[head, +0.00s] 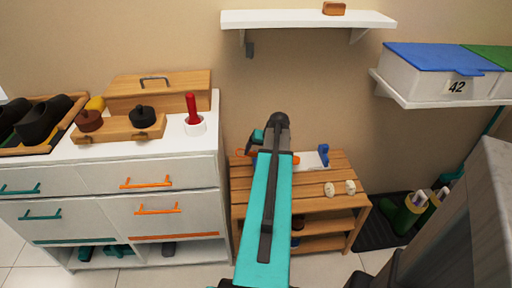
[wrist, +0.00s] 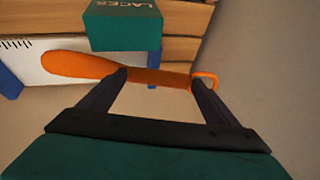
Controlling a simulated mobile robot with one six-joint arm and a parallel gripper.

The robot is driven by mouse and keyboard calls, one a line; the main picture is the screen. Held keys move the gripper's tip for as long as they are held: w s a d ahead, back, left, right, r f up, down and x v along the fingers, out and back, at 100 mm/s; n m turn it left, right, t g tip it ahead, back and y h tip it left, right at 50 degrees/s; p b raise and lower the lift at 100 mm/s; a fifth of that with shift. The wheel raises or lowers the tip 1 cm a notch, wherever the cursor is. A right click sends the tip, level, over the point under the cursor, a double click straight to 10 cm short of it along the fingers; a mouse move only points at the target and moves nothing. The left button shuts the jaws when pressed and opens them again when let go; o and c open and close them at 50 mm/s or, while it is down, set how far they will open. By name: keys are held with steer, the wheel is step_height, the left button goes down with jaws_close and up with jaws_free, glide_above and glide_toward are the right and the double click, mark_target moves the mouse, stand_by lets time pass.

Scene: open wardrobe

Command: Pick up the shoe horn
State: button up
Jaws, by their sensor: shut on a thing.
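The orange shoe horn (wrist: 80,66) lies across the wrist view, its broad end at the left and a loop at its right end. My gripper (wrist: 158,77) is shut on its narrow middle part, one dark finger on each side. In the head view my teal arm hides most of the gripper, and only small orange ends of the shoe horn (head: 296,160) show beside the arm above the wooden bench. I cannot tell whether the shoe horn touches the bench.
A teal box marked LACES (wrist: 124,26) is close beyond the shoe horn. A white board with blue ends (head: 312,159) and two small pale objects (head: 339,188) are on the slatted bench (head: 310,200). A white drawer cabinet (head: 90,210) stands left, and a grey panel (head: 490,190) right.

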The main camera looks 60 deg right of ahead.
steer(key=shift+s+a+r, duration=0.1)
steer(key=shift+s+a, duration=0.35)
steer(key=shift+s, duration=0.3)
steer(key=shift+s+a+r, duration=0.1)
steer(key=shift+s+a, duration=0.3)
steer(key=shift+s, duration=0.35)
steer(key=shift+r, duration=0.1)
